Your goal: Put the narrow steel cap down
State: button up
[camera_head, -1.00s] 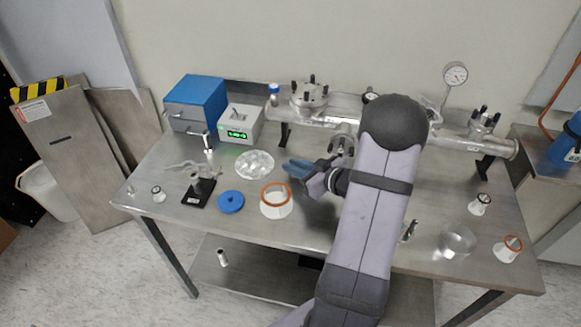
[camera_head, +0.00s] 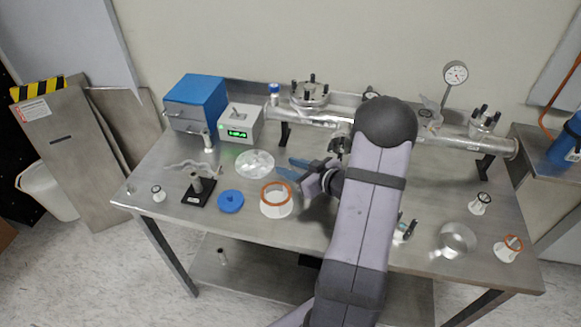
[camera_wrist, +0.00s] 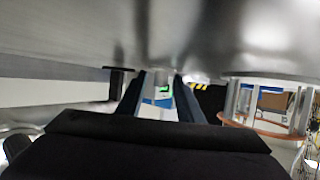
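I see no cap clearly held there. I cannot surely pick out the narrow steel cap.
The table (camera_head: 250,231) holds a blue disc (camera_head: 231,201), a clear dish (camera_head: 255,164) and a green-display box (camera_head: 240,123). A long steel tube (camera_head: 455,142) runs along the back. A glass dish (camera_head: 457,240) and small flanged cones (camera_head: 480,203) stand at the right.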

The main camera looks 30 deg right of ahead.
jog(key=shift+r, duration=0.2)
jog(key=shift+s+d, duration=0.15)
jog(key=shift+s, duration=0.1)
jog(key=v, duration=1.1)
jog(key=shift+s+r, duration=0.1)
jog(key=shift+s, duration=0.15)
